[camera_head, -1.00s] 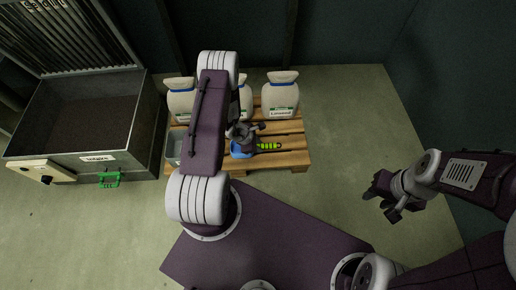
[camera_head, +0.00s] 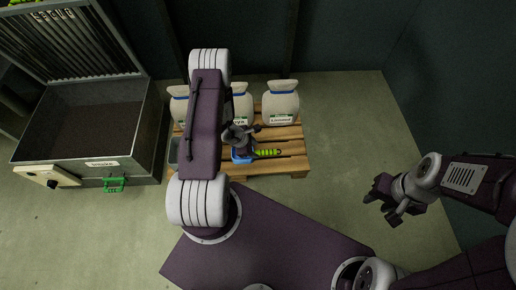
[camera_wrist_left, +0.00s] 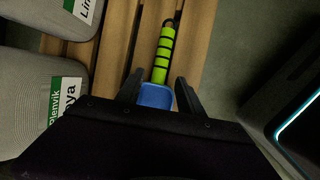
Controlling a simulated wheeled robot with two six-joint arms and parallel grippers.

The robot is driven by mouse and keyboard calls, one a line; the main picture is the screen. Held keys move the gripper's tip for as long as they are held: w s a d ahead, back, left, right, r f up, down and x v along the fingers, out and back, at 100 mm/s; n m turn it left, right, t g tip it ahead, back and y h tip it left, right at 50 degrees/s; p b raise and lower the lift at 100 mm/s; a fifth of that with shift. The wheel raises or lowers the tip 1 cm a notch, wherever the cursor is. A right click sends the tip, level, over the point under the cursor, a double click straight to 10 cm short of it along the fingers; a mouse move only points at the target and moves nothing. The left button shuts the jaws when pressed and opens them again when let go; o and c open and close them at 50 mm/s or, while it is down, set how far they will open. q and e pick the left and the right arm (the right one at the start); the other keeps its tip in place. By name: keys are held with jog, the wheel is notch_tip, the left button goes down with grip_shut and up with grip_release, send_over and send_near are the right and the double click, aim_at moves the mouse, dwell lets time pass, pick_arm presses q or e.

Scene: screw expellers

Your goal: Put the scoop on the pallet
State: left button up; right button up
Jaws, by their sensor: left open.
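The scoop, with a blue bowl and a green-and-black handle (camera_head: 267,153), lies on the wooden pallet (camera_head: 294,160). It also shows in the left wrist view, with its blue bowl (camera_wrist_left: 155,96) between my fingers and its handle (camera_wrist_left: 163,55) pointing away from them. My left gripper (camera_head: 243,150) is open over the bowl; the wrist view shows its two fingers (camera_wrist_left: 158,90) apart, one on each side of the scoop. Part of the bowl is hidden behind the gripper body. My right gripper (camera_head: 382,200) is off to the right, above the bare floor, with its fingers apart and nothing between them.
Several labelled sacks stand along the back of the pallet, including one at the right (camera_head: 281,104). A grey bin (camera_head: 173,153) is partly hidden by my left arm. A metal intake hopper (camera_head: 135,150) with a green latch stands at the left. Floor right of the pallet is clear.

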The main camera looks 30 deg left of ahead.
pick_arm(q)
jog(key=p+v, duration=0.3)
jog(key=v, duration=0.4)
jog(key=s+d+r+m+g+h, duration=0.2)
jog(key=d+r+m, duration=0.9)
jog(key=r, duration=0.2)
jog(key=s+a+r+m+g+y, duration=0.1)
jog(key=s+r+m+y, duration=0.3)
jog(key=r+m, duration=0.5)
jog(key=s+m, duration=0.2)
jog(key=m, duration=0.1)
jog(key=shift+s+r+m+y+b, duration=0.3)
jog(key=shift+s, duration=0.1)
pick_arm(e)
notch_tip(320, 180, up, 4)
jog(key=shift+f, duration=0.2)
pick_arm(q)
jog(key=shift+a+r, duration=0.1)
pick_arm(e)
jog(key=shift+r, duration=0.1)
